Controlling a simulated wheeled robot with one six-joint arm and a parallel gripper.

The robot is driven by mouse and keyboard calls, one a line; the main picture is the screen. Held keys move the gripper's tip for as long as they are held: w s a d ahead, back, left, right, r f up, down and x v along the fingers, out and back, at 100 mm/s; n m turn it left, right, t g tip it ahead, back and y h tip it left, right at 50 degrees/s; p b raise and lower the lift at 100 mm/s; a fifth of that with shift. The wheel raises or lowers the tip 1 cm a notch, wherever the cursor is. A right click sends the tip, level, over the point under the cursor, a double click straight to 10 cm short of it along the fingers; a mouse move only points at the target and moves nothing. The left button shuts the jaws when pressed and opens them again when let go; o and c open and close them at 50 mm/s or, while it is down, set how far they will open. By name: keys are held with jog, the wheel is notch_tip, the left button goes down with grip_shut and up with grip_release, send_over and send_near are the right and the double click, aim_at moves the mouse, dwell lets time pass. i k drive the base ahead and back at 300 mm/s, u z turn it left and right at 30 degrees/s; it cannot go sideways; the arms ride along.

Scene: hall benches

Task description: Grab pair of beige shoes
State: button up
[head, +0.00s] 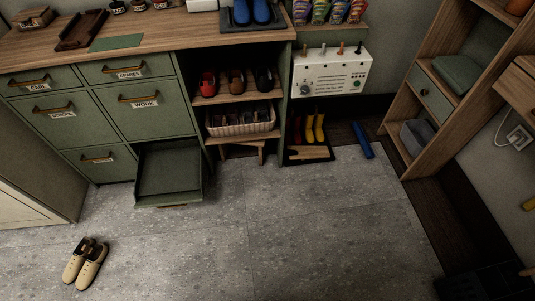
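A pair of beige shoes (86,263) stands on the grey floor at the lower left. They look like clogs with dark openings, side by side and slightly slanted. Nothing is on or right around them. My gripper does not show in the head view.
An empty green drawer (168,170) is pulled out low from the green cabinet (146,108). Other shoes (237,82) stand on a shelf above a basket (240,121). A wooden shelf unit (428,100) is at the right. The middle floor is clear.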

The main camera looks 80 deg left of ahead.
aim_at(82, 262)
jog(key=u, duration=0.05)
jog(key=k, duration=2.5)
jog(key=u, duration=2.4)
jog(key=i, duration=0.5)
jog(key=z, duration=0.05)
